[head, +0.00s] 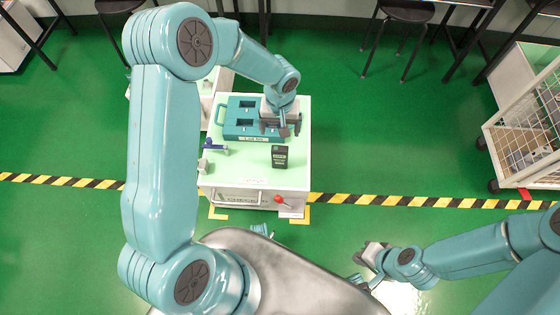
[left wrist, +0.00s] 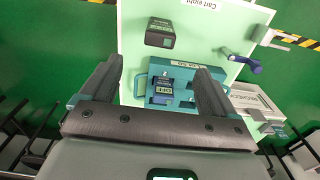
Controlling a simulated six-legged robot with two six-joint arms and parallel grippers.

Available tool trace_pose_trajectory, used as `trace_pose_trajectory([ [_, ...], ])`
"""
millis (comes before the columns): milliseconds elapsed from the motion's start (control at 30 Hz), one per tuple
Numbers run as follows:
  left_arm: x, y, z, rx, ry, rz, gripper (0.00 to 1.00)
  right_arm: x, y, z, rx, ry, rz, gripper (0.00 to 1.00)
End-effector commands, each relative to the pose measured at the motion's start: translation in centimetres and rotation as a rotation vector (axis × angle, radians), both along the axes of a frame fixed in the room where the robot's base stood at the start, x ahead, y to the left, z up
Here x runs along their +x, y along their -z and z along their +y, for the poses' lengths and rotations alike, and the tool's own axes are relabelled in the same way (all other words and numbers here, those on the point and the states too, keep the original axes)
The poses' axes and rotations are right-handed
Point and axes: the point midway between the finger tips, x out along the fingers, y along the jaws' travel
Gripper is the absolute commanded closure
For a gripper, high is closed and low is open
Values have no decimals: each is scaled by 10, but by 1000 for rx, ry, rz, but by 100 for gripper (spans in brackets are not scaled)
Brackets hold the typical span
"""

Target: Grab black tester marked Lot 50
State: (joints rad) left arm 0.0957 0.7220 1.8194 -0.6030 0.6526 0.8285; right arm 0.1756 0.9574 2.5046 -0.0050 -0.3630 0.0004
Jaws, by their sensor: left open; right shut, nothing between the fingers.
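A black tester (head: 279,156) lies on the pale green top of the cart, in front of the teal tray (head: 231,127). In the left wrist view the black tester (left wrist: 160,27) is beyond the fingertips; its marking is too small to read. The tray's front label (left wrist: 187,63) seems to read Lot 50. My left gripper (head: 283,126) is open above the tray's right part. In the left wrist view a blue device (left wrist: 163,86) sits in the tray between the open fingers (left wrist: 158,68). My right gripper (head: 366,262) is shut and empty, low at the right, away from the cart.
The cart (head: 250,181) is labelled Cart eight. A blue-handled clamp (head: 212,147) stands at its left edge. A white wire trolley (head: 525,130) stands at the right, and stools (head: 405,15) at the back.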

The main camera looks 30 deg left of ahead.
Motion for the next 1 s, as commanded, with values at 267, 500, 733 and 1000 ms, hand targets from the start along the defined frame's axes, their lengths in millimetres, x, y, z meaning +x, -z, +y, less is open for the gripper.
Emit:
trace_pose_trajectory([
  [267, -1, 69, -5, -2, 3, 5, 11, 0, 16, 0, 0, 0, 0, 100],
  [500, 0, 95, -5, -3, 2, 3, 11, 0, 21, 0, 0, 1, 0, 100],
  [733, 1, 128, -2, -3, 2, 5, 11, 0, 30, 0, 0, 1, 0, 100],
  [1000, 2, 147, 0, -3, 2, 3, 11, 0, 33, 0, 0, 0, 0, 100],
])
